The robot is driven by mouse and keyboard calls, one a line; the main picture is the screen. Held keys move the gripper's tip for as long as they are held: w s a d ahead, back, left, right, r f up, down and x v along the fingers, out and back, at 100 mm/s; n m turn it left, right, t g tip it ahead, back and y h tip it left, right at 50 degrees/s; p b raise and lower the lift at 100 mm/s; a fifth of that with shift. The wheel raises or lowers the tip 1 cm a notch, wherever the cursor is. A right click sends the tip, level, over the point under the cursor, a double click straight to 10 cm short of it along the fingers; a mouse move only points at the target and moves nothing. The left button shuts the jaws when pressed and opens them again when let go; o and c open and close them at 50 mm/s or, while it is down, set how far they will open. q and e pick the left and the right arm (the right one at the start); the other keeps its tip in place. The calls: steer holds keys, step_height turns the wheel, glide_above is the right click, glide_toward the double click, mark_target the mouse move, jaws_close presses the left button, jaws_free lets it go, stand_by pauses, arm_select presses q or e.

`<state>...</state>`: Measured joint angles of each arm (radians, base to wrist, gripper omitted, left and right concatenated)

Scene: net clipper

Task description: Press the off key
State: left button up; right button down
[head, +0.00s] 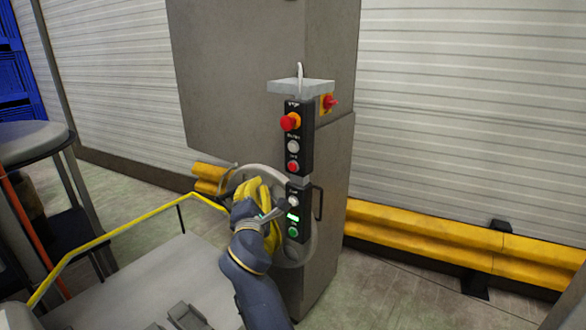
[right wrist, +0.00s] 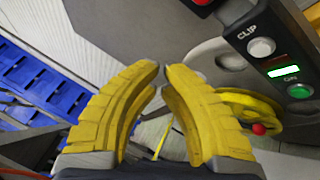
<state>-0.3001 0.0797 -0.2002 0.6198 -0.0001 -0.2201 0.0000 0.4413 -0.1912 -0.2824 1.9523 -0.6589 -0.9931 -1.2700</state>
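The control panel (head: 299,137) is a black upright box on the front of a grey machine. It has a red mushroom knob (head: 290,121), a white button (head: 293,146) and a red button (head: 292,166) in its upper part. The red button's label is too small to read. Lower down are a white CLIP button (right wrist: 261,47), a lit green display (right wrist: 284,71) and a green button (right wrist: 299,90). My right gripper (head: 259,187) is just left of the lower panel, apart from the buttons. In the right wrist view its yellow fingertips (right wrist: 162,68) nearly meet, with nothing between them. My left gripper is out of view.
A grey round disc (head: 272,178) is behind my right gripper. A black handle (head: 318,203) is right of the lower panel. Yellow barriers (head: 440,238) line the wall. A yellow rail (head: 120,237) edges the platform.

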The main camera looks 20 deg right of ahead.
mark_target(293, 167)
steer(key=shift+s+d+r, duration=0.1)
steer(key=shift+s+r, duration=0.1)
steer(key=shift+r, duration=0.35)
steer(key=shift+s+d+r, duration=0.1)
steer(key=shift+s+r, duration=0.1)
steer(key=shift+r, duration=0.3)
steer(key=w+d, duration=0.5)
steer(key=d, duration=0.2)
steer(key=shift+d, duration=0.25)
stand_by(1.4)
steer(key=shift+w+d, duration=0.2)
steer(key=shift+d, duration=0.05)
steer(key=shift+w+d, duration=0.25)
steer(key=shift+d, duration=0.1)
stand_by(1.0)
steer(key=shift+a, duration=0.1)
stand_by(0.3)
steer(key=shift+s+a, duration=0.5)
steer(key=shift+a, duration=0.1)
